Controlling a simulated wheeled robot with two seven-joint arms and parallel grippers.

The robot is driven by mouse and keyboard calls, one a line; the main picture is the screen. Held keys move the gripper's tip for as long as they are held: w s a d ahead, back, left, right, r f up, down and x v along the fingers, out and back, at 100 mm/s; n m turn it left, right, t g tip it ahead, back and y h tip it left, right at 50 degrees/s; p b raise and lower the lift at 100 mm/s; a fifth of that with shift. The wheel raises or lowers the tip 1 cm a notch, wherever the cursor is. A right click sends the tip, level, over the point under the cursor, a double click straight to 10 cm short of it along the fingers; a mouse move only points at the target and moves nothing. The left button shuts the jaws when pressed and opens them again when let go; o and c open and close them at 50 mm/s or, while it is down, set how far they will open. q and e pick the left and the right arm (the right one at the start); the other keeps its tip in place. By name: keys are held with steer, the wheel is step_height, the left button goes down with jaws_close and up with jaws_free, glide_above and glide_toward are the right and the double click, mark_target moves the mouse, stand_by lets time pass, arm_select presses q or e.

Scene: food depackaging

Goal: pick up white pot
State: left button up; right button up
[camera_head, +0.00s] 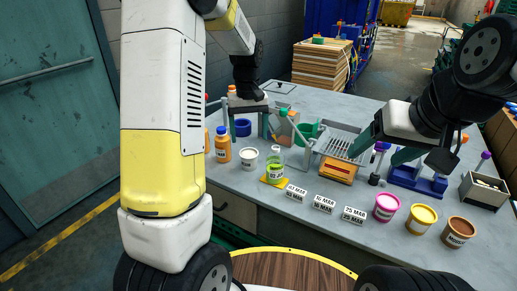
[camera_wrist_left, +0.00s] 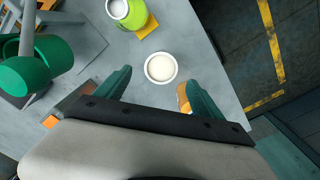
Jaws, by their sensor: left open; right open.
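The white pot (camera_head: 248,158) stands upright on the grey table, between an orange bottle (camera_head: 222,146) and a green-labelled jar (camera_head: 276,166). In the left wrist view the white pot (camera_wrist_left: 160,68) shows from above, its round pale top just beyond the fingertips and roughly centred between them. My left gripper (camera_head: 249,128) is open and empty, above and behind the pot; its two teal fingers (camera_wrist_left: 160,88) are spread in the wrist view. My right gripper (camera_head: 382,152) is open over the right part of the table, well away from the pot.
The green-labelled jar stands on a yellow pad (camera_head: 270,180) close to the pot's right. Small white label blocks (camera_head: 323,203) lie further right. Pink (camera_head: 385,207), yellow (camera_head: 421,219) and brown pots (camera_head: 457,232) stand at the right front. A metal rack (camera_head: 342,143) stands mid-table.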

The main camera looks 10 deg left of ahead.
mark_target(249, 153)
arm_select(q)
steer(key=shift+w+f, duration=0.2)
steer(key=shift+f, duration=0.25)
step_height(249, 153, down, 8)
steer(key=shift+s+a+r, duration=0.1)
steer(key=shift+s+r, duration=0.05)
steer(key=shift+r, duration=0.1)
steer(key=c, duration=1.4)
steer(key=shift+c, duration=0.2)
steer(key=shift+r, duration=0.1)
